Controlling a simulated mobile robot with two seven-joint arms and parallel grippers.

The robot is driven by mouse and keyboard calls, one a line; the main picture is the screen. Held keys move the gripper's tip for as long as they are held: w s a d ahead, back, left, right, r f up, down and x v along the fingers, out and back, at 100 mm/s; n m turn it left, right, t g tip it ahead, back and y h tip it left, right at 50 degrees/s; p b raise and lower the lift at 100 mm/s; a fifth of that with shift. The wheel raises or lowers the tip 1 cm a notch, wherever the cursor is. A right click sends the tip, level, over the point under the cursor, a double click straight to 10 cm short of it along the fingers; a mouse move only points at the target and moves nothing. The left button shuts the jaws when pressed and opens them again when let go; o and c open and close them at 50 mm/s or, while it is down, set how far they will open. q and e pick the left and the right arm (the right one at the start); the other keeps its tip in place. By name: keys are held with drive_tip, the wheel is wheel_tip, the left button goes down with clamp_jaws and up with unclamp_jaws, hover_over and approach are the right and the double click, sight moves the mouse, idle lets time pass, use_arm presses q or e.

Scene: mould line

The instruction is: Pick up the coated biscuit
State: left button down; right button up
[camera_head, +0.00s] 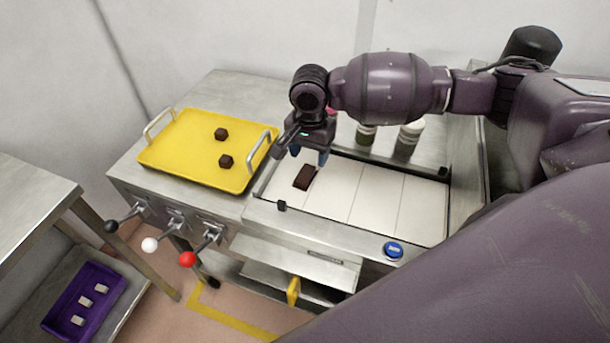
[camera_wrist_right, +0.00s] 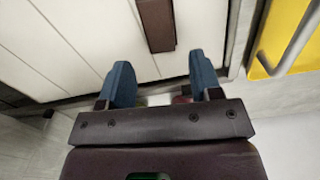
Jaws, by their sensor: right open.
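The coated biscuit (camera_head: 305,177) is a dark brown bar lying on the white slatted belt, near its left end. It also shows at the top of the right wrist view (camera_wrist_right: 157,22), beyond the fingertips. My right gripper (camera_head: 310,155) has blue fingers and hangs just above and behind the biscuit in the head view. In the right wrist view its two fingers (camera_wrist_right: 160,80) are spread apart with nothing between them. The biscuit lies ahead of the gap between the fingers and is not touched. My left gripper is not in view.
A yellow tray (camera_head: 190,178) with two dark cubes stands left of the belt (camera_head: 380,200); its handle rises near my gripper. Two jars stand behind the belt. A blue button (camera_head: 393,250) and levers line the front. A purple crate (camera_head: 62,322) sits low left.

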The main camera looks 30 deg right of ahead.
sight(309, 168)
drive_tip(key=shift+w+f, duration=0.1)
drive_tip(key=shift+f, duration=2.2)
drive_tip(key=shift+c, duration=0.3)
drive_tip(key=c, duration=0.9)
